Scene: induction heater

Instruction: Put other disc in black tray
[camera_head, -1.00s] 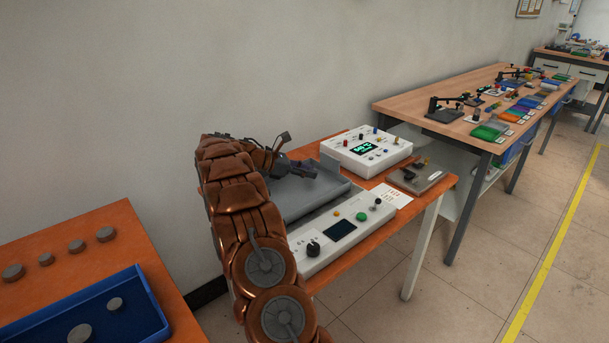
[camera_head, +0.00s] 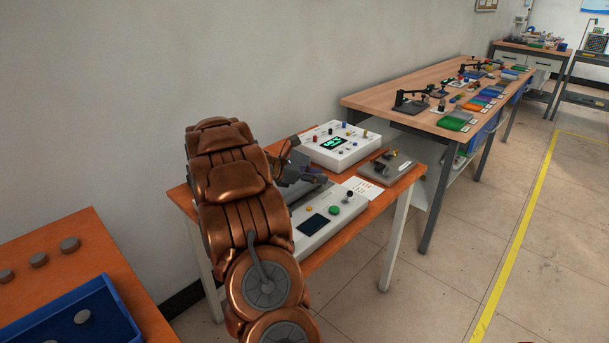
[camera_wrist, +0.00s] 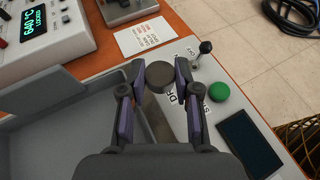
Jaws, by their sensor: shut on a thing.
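A dark round disc (camera_wrist: 160,76) is between the fingertips of my gripper (camera_wrist: 159,73) in the wrist view, and my gripper is shut on it. The held disc is over the white control panel's edge, just right of a grey tray (camera_wrist: 45,125). That tray looks dark grey, and its visible floor is empty. In the head view my gripper (camera_head: 296,168) is above the tray (camera_head: 310,188), and my arm hides much of both. I cannot make out the held disc there.
The white panel (camera_head: 332,220) has a lever and green button beside the tray. A white 640 °C display box (camera_head: 338,146) stands behind. At left, several grey discs (camera_head: 69,244) lie on an orange table, with another disc (camera_head: 82,316) in a blue tray (camera_head: 112,290).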

